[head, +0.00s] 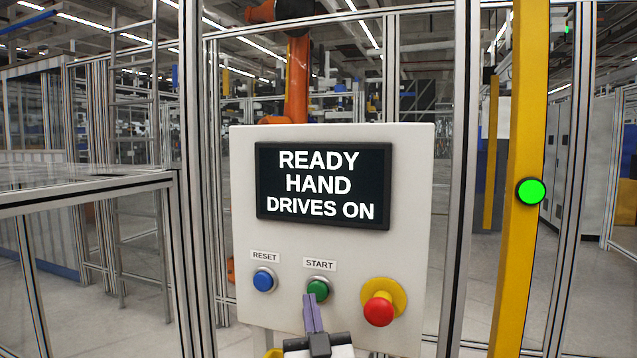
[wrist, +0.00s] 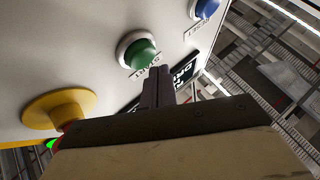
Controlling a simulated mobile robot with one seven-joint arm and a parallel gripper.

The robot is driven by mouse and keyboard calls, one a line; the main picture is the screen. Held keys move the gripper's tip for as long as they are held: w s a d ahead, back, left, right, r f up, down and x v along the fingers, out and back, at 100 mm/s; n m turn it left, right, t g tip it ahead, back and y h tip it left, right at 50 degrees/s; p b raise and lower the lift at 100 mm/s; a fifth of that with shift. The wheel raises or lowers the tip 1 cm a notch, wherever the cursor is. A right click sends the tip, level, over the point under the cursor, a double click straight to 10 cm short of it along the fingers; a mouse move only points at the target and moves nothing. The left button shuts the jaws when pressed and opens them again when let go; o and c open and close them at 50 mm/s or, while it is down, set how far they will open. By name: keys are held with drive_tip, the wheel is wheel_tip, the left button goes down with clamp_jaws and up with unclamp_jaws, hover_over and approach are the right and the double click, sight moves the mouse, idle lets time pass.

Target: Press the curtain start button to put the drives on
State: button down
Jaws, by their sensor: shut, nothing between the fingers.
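The green START button (head: 318,289) is on the light grey control panel (head: 335,265), under its START label. My gripper (head: 310,297) is shut and empty, with its purple-grey fingers pointing up at the panel. In the head view the fingertips overlap the button's lower left edge. In the wrist view the green button (wrist: 140,54) shows just beyond the shut fingertips (wrist: 158,72); I cannot tell if they touch. The display (head: 323,186) reads READY, HAND, DRIVES ON. A round lamp (head: 530,191) on the yellow post glows green.
A blue RESET button (head: 264,280) is left of START. A red emergency stop (head: 379,308) with a yellow collar sticks out to the right. The yellow post (head: 522,120) and metal fence frames stand around the panel. An orange robot arm (head: 297,80) is behind it.

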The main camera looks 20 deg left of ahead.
drive_tip(key=shift+s, duration=0.15)
drive_tip(key=s+p, duration=0.2)
drive_tip(key=s, duration=0.4)
idle(0.4)
drive_tip(key=shift+a, duration=0.1)
idle(1.0)
